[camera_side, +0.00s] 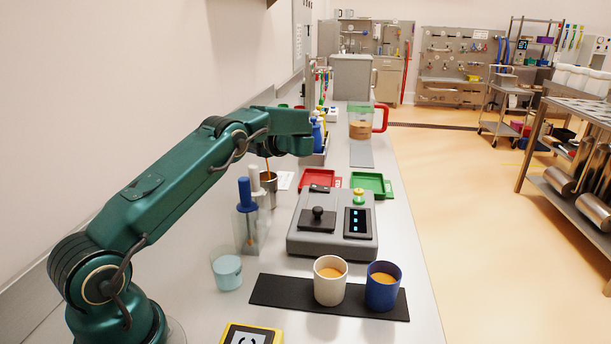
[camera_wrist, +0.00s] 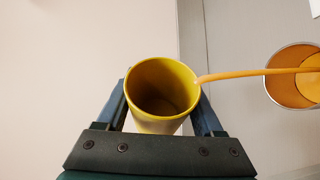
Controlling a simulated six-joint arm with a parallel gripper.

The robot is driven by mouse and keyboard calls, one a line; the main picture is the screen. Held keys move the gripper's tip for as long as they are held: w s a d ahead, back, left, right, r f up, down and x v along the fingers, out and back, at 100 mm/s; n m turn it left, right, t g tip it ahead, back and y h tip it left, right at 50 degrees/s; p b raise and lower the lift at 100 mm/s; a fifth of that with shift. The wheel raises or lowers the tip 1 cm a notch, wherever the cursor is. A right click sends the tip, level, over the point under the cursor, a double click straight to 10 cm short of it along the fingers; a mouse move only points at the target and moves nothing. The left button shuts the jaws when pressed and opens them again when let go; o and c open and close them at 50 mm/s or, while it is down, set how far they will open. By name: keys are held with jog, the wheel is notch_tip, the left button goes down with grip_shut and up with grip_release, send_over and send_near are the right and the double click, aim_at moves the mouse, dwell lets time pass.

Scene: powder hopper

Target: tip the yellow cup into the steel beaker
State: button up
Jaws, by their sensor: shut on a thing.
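In the wrist view my gripper (camera_wrist: 163,105) is shut on the yellow cup (camera_wrist: 160,122), one finger on each side of it. An orange-tan stream (camera_wrist: 250,74) runs from the cup's rim into the steel beaker (camera_wrist: 280,56), which has orange powder inside. In the side view the steel beaker (camera_side: 272,187) stands on the bench behind the plunger holder, and a thin orange stream (camera_side: 267,164) drops into it. My arm hides the yellow cup and my fingers there.
A holder with blue and white plungers (camera_side: 247,228) stands right in front of the beaker. A grey console (camera_side: 332,240) is to the right, with red (camera_side: 318,179) and green (camera_side: 371,182) trays behind. White (camera_side: 330,284) and blue (camera_side: 382,290) cups stand on a black mat.

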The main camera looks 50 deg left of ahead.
jog(key=shift+s+f+n, duration=0.25)
jog(key=shift+n, duration=0.45)
jog(key=shift+s+a+f+n+t+h, duration=0.1)
jog(key=shift+s+f+n+t+h, duration=0.1)
jog(key=shift+f+n+t+h, duration=0.1)
jog(key=shift+s, duration=0.1)
